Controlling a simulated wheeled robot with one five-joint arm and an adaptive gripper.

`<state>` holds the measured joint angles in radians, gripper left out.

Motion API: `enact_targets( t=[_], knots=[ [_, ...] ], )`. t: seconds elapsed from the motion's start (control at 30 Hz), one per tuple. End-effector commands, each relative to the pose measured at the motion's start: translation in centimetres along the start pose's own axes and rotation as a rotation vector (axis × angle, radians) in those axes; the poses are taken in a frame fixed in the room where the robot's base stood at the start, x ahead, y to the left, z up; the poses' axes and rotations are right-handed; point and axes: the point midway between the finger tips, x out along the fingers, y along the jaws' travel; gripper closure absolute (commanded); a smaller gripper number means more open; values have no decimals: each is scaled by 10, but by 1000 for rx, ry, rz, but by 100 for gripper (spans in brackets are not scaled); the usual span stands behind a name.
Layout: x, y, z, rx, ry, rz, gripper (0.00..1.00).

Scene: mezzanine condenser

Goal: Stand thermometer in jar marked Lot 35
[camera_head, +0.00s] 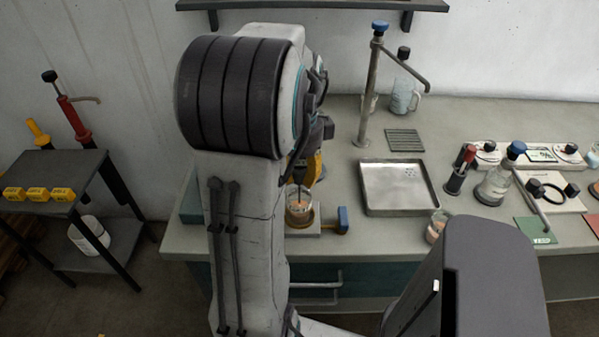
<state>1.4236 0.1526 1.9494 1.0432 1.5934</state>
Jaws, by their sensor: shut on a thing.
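My gripper (308,172) is partly hidden behind my own arm, above the near left part of the bench. It is shut on a thin dark rod (299,191), which seems to be the thermometer. The rod points down at a glass jar (298,214) with orange-pink contents, directly below my gripper. I cannot tell whether its lower end is inside the jar or just above it. Another small jar (437,228) with similar contents stands at the bench's front edge, partly hidden by my body. No Lot 35 marking is legible.
A blue-knobbed fitting (342,221) sits right of the near jar. A steel tray (398,188) lies further right, with a tall metal post (370,95) behind it. Flasks and a hotplate (525,154) crowd the right. A dark side table (55,170) stands left.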

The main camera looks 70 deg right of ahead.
Motion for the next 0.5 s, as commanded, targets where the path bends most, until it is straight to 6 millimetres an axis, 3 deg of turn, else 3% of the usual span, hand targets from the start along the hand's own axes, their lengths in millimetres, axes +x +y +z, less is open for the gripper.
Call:
enact_targets(
  t=[0.5],
  knots=[
    [38,0,0,0,0,0,100]
  ],
)
